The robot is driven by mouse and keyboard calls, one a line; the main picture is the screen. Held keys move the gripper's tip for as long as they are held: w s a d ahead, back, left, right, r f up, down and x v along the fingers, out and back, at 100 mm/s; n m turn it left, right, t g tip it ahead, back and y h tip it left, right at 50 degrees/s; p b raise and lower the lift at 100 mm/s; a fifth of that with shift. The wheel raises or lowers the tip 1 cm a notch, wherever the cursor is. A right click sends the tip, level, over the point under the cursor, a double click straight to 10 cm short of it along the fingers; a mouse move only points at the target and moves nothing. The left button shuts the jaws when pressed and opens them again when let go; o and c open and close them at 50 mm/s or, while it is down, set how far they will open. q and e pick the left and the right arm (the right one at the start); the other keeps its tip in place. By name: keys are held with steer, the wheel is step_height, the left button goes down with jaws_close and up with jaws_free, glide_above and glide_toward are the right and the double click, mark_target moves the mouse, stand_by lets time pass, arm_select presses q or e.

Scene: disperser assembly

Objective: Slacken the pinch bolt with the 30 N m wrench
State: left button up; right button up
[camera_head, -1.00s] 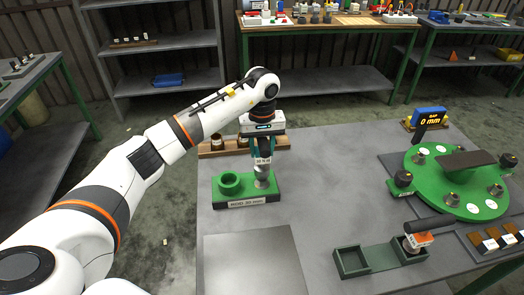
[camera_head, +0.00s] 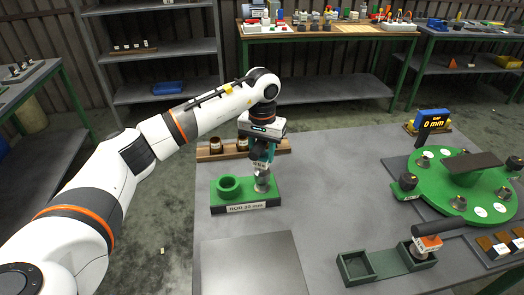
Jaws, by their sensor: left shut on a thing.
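My left gripper (camera_head: 264,143) is shut on a teal-bodied power-tool-like wrench (camera_head: 263,166) with a small pale label too small to read surely. Its grey lower end points down at the right part of a green block (camera_head: 221,204) on the table. My right gripper is not in view.
A green round fixture (camera_head: 459,181) with several metal studs stands at the right, before a blue "0 mm" display (camera_head: 432,119). A dark green tray (camera_head: 384,262) holds an orange-and-white tool with a black handle (camera_head: 430,231). A wooden rack (camera_head: 216,154) stands behind the block.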

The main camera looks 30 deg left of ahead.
arm_select(q)
steer(key=shift+f+b, duration=0.35)
steer(key=shift+b, duration=0.05)
stand_by(0.5)
steer(key=shift+f+b, duration=0.55)
steer(key=shift+f, duration=0.2)
steer(key=shift+f, duration=0.35)
steer(key=shift+f+b, duration=0.2)
steer(key=shift+b, duration=0.25)
